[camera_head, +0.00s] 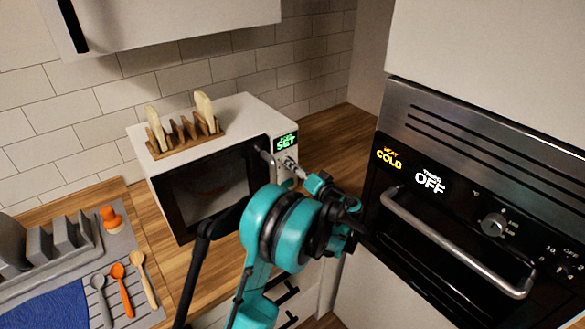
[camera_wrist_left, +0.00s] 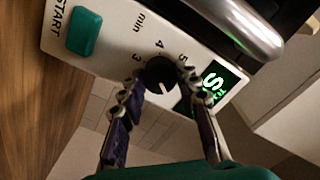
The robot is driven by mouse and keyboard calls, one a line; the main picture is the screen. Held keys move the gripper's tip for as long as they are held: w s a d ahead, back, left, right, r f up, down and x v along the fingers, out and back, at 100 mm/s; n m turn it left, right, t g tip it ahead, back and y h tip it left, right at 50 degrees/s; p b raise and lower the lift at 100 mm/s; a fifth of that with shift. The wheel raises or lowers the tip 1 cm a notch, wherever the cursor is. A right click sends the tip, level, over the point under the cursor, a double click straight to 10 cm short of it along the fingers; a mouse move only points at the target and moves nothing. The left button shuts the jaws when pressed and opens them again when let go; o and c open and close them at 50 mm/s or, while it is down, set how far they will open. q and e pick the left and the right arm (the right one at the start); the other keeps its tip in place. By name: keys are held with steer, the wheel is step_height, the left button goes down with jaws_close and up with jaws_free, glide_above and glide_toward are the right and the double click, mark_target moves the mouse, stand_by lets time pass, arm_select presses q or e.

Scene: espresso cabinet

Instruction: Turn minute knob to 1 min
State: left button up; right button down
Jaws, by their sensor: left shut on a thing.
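The white microwave (camera_head: 235,110) stands on the wooden counter, its display (camera_head: 286,142) reading "SET" in green. In the left wrist view the black minute knob (camera_wrist_left: 159,70) sits on the white panel, with "min" and the numbers 3, 4 and 5 showing around it. Its white mark points toward the lower side of the picture, between my fingers. My left gripper (camera_wrist_left: 163,90) is shut on the knob, one finger on each side; it also reaches the microwave panel in the head view (camera_head: 290,163). The rest of the dial is hidden. My right gripper is not in view.
The oven (camera_head: 470,130) is at right, utensils (camera_head: 120,285) at lower left.

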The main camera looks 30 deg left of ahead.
arm_select(q)
steer(key=shift+m+b, duration=0.4)
steer(key=shift+m, duration=1.9)
steer(key=o, duration=1.2)
steer(key=shift+c, duration=0.2)
steer(key=v, duration=1.2)
steer(key=shift+f, duration=0.1)
